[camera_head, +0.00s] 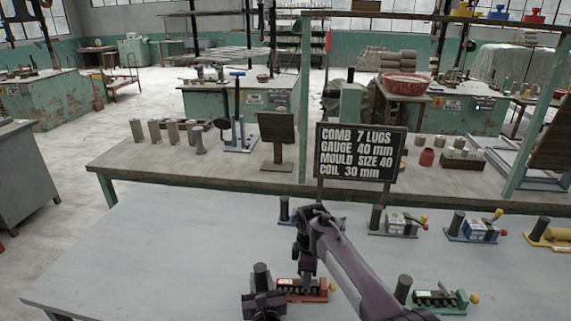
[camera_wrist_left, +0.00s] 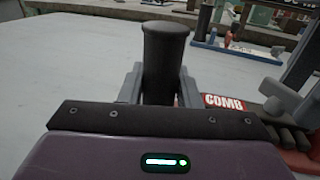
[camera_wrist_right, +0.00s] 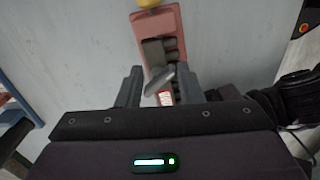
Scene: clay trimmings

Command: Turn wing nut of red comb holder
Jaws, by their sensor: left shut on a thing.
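The red comb holder (camera_head: 318,296) sits on the near table, with a black post (camera_head: 261,275) at its left end and a yellow knob (camera_head: 332,287) at its right. My left gripper (camera_head: 262,293) is shut on the upright black post; in the left wrist view the post (camera_wrist_left: 165,50) stands between its fingers, beside a red COMB label (camera_wrist_left: 225,102). My right gripper (camera_head: 307,272) is above the holder. In the right wrist view its fingers are apart, with a grey wing-like part (camera_wrist_right: 158,82), probably the wing nut, between them. Contact cannot be told. The red body (camera_wrist_right: 155,22) extends beyond.
A green comb holder (camera_head: 440,299) stands close on the right. Other holders, with blue (camera_head: 470,234), grey (camera_head: 393,228) and yellow (camera_head: 550,238) bases, line the back of the table. A black sign (camera_head: 360,152) stands behind them. The table's left side is clear.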

